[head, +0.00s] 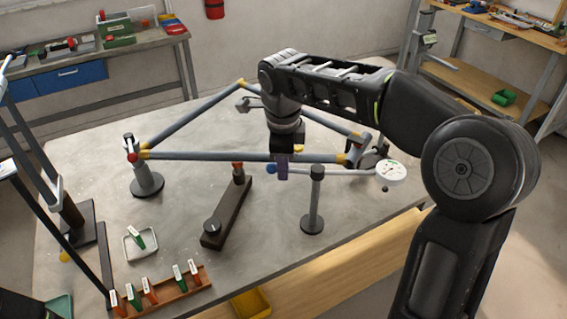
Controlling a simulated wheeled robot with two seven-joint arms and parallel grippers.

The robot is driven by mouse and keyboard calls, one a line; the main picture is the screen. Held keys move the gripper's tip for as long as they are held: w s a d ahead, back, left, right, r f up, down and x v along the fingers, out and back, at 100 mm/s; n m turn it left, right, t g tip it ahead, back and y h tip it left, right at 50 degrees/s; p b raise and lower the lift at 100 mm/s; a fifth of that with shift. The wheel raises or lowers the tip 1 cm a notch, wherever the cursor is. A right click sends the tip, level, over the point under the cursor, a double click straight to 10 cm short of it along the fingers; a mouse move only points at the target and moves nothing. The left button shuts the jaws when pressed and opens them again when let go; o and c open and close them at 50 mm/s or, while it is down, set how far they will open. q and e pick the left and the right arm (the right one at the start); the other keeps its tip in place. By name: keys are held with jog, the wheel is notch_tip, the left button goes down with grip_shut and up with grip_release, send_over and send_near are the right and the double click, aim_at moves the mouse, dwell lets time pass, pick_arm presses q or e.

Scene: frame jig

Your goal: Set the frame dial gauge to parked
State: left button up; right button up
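The dial gauge (391,172), with a round white face, is right of centre near the table's right edge. A grey bar runs left from it below the near tube of the bicycle-like frame (205,155). A blue ball (271,167) shows near that bar's left end. My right gripper (282,170) points down at the near tube, close beside the blue ball. Its purplish fingers overlap the tube and ball in the picture, so I cannot tell contact or finger gap.
A short post (314,200) stands below the bar. A dark clamp block (227,212) and a round-based post (147,182) stand to the left. A rack with several tags (170,298) and a small tray (131,253) lie front left. The table's front right is clear.

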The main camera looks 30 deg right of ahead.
jog(key=shift+r, duration=0.1)
notch_tip(320, 180, up, 8)
jog(key=s, duration=0.1)
jog(key=shift+s+a+f+p, duration=0.15)
jog(key=shift+a+f+p, duration=0.1)
jog(key=shift+a+p, duration=0.05)
dwell(0.6)
